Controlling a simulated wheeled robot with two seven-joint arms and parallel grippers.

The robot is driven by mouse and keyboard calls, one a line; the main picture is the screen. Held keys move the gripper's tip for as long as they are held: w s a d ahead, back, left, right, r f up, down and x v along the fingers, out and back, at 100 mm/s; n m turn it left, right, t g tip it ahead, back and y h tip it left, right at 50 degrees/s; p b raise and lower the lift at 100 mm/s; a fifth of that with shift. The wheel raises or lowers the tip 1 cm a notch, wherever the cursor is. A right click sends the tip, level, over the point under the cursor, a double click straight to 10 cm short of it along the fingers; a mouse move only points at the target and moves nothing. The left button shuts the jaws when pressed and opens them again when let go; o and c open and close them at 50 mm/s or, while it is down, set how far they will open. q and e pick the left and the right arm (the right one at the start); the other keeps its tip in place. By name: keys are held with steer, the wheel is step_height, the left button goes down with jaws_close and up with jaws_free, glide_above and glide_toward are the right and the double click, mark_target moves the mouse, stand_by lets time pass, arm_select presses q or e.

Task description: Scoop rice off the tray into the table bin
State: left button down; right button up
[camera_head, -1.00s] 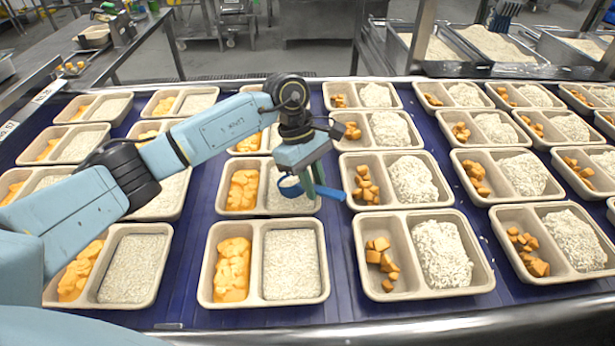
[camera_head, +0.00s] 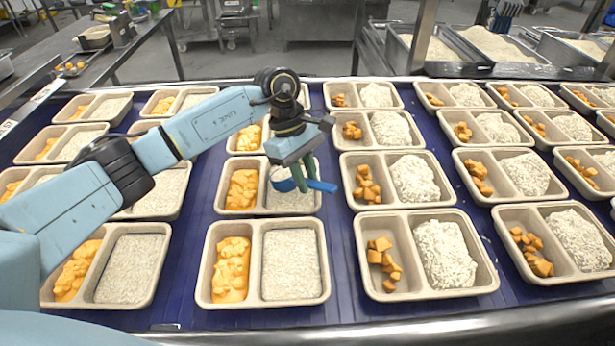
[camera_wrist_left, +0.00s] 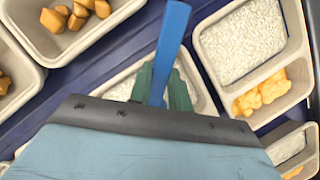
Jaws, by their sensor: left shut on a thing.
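My left gripper (camera_head: 300,177) is shut on the blue handle of a scoop (camera_head: 318,185). The scoop's cup hangs over the rice side of a two-compartment tray (camera_head: 222,205) in the second row from the front. That tray holds orange pieces on its left and rice (camera_head: 290,200) on its right, partly hidden by the gripper. I cannot tell if the cup touches the rice. In the left wrist view the blue handle (camera_wrist_left: 170,45) stands between the green fingers, and the cup is hidden. My right gripper is not in view. I cannot make out a table bin for certain.
Several more trays with rice and orange pieces fill the blue conveyor, including one in front (camera_head: 327,290) and one to the right (camera_head: 410,286). Metal bins of rice (camera_head: 495,45) stand at the back right. Narrow blue gaps (camera_head: 345,290) separate the tray columns.

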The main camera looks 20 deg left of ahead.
arm_select(q)
steer(key=shift+r+y+p, duration=0.3)
steer(key=shift+r+p, duration=0.35)
steer(key=shift+r, duration=1.2)
step_height(320, 180, up, 4)
steer(key=p, duration=0.2)
steer(key=shift+r+p, duration=0.25)
steer(key=shift+p, duration=0.15)
